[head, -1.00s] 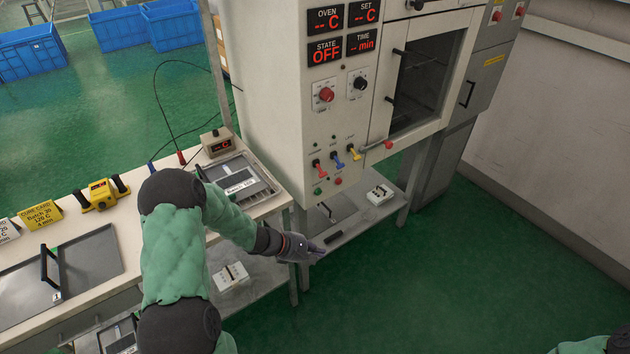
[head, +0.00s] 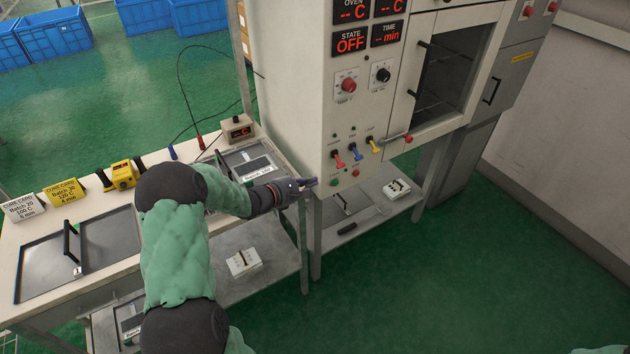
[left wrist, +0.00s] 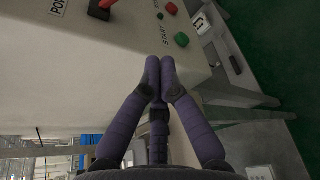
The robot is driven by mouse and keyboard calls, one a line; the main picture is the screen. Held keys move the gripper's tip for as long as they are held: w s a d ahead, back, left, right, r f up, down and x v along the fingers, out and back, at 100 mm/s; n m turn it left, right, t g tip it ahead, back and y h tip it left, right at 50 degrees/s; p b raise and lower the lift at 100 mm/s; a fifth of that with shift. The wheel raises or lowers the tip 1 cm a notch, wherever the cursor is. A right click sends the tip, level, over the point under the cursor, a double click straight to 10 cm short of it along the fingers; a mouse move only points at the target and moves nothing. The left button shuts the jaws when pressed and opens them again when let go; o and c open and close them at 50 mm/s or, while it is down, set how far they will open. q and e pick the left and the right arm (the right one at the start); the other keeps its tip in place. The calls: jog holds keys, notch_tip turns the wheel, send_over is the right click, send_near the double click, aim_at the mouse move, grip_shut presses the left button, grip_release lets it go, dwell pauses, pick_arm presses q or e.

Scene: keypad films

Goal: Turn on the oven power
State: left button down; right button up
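The oven (head: 300,100) is a beige cabinet with a red display reading STATE OFF. Low on its front is a row of toggle levers: a red lever (head: 338,158), a blue lever (head: 356,153) and a yellow lever (head: 374,147). Under them are a green button (head: 334,183) and a red button (head: 355,174). In the left wrist view the red lever (left wrist: 106,4) is cut by the top edge, beside a label beginning "PO". The green button there (left wrist: 182,40) is marked START. My left gripper (head: 314,182) is shut and empty, left of the green button and below the red lever. My right gripper is out of view.
A red knob (head: 348,86) and a black knob (head: 383,75) sit above the levers. A bench (head: 110,278) with trays and cards stands at left. Green floor is clear at right.

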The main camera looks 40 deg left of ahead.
aim_at(329, 177)
pick_arm(q)
jog(key=b+x, duration=0.2)
jog(key=x, duration=0.6)
jog(key=shift+w+d+f, duration=0.1)
jog(key=r, duration=0.1)
jog(key=d+r, duration=0.1)
jog(key=shift+s+d+r, duration=0.1)
jog(key=shift+s+r, duration=0.2)
jog(key=shift+r, duration=0.05)
jog(key=shift+s+d+r+b, duration=0.15)
jog(key=shift+d+r+b, duration=0.2)
jog(key=shift+r, duration=0.15)
jog(key=shift+r+n+p, duration=0.15)
jog(key=shift+n+p, duration=0.15)
jog(key=shift+p, duration=0.4)
